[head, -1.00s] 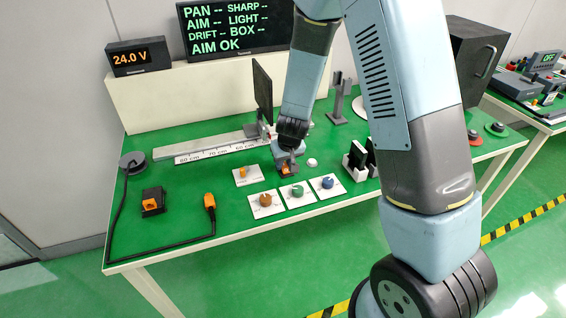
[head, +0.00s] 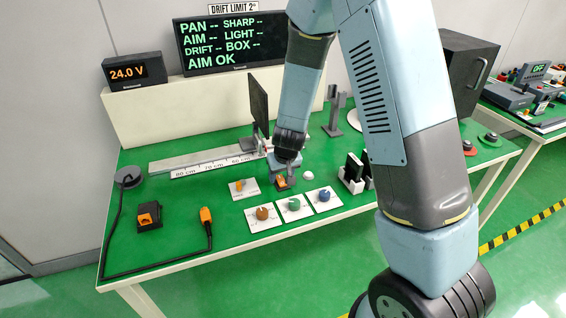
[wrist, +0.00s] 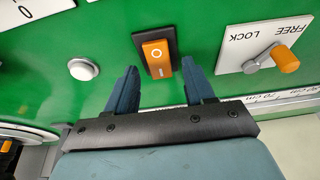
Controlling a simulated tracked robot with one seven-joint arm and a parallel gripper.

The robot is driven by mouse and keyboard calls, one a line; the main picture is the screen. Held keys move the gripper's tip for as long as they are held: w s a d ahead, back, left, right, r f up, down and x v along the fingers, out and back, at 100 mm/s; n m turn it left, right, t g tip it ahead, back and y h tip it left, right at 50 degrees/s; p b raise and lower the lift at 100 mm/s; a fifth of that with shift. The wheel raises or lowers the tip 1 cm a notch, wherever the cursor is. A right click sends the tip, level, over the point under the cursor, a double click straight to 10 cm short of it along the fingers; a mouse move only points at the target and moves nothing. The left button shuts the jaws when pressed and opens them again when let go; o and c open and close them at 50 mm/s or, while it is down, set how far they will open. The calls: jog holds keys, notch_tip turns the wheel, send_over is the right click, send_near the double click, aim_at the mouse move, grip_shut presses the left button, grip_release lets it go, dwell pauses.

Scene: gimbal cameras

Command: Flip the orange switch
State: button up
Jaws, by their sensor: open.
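The orange switch (wrist: 157,57) is a rocker in a black frame, with an O at its upper end and an I at its lower end in the wrist view. I cannot tell which end is pressed. In the head view the switch (head: 281,184) is small and partly covered by my gripper (head: 286,172). In the wrist view my gripper (wrist: 159,73) is open and empty, with one blue finger on each side of the switch's lower end. A gap shows beside each finger; whether the tips are above the switch's height is unclear.
An orange-tipped lever on a FREE/LOCK plate (wrist: 262,50) is right of the fingers; a white button (wrist: 83,69) is left. Three knobs, brown (head: 262,213), green (head: 294,204) and blue (head: 324,196), stand in front.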

jog(key=v, duration=1.3)
dwell(0.5)
jog(key=s+d+r+m+y, duration=0.1)
jog(key=s+d+r, duration=0.35)
jog(key=r, duration=0.35)
jog(key=s+d+r+m+y, duration=0.1)
jog(key=s+d+r, duration=0.3)
jog(key=d+r, duration=0.25)
jog(key=s+d+r+t+h, duration=0.1)
jog(key=s+d+r, duration=0.2)
jog(key=s, duration=0.3)
jog(key=s+d+r+m+t+h, duration=0.1)
jog(key=s+d+r+h, duration=0.1)
jog(key=s+r, duration=0.3)
jog(key=shift+s+d, duration=0.5)
jog(key=shift+s, duration=0.45)
